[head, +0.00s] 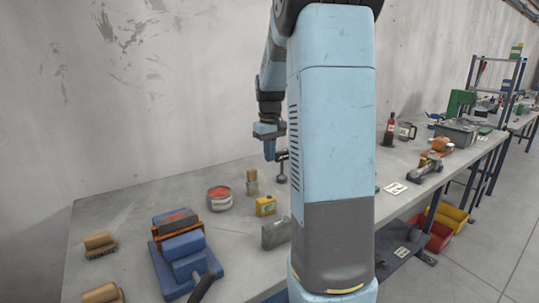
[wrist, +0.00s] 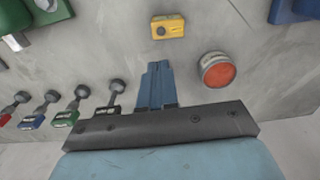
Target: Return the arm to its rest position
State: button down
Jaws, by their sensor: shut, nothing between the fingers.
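My gripper (wrist: 156,85) is shut and empty in the wrist view, its blue fingers together above the grey tabletop. In the head view my blue arm rises in front of the workbench (head: 130,200), and my gripper (head: 269,150) points down over the bench, behind and left of the near arm link. Below it in the head view stands a small dark stamp-like piece (head: 281,172). A yellow box (head: 266,205) and a red-topped round tin (head: 219,199) are on the bench nearby. The yellow box (wrist: 168,26) and the tin (wrist: 217,70) also show in the wrist view, apart from the fingers.
A blue machine (head: 182,255) and wooden brushes (head: 99,244) occupy the left of the bench. A row of small knobbed tools (wrist: 70,108) lies left of the fingers in the wrist view. Bottles, a grey bin (head: 455,132) and a rack stand at right. The wall is behind.

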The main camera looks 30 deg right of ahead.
dwell(0.4)
jog(key=s+a+r+t, duration=0.3)
jog(key=s+a+r, duration=0.4)
jog(key=s+a, duration=0.45)
jog(key=s+a+t, duration=0.2)
jog(key=s+a, duration=0.6)
jog(key=s, duration=0.6)
jog(key=shift+a+f, duration=0.15)
jog(key=shift+a, duration=0.25)
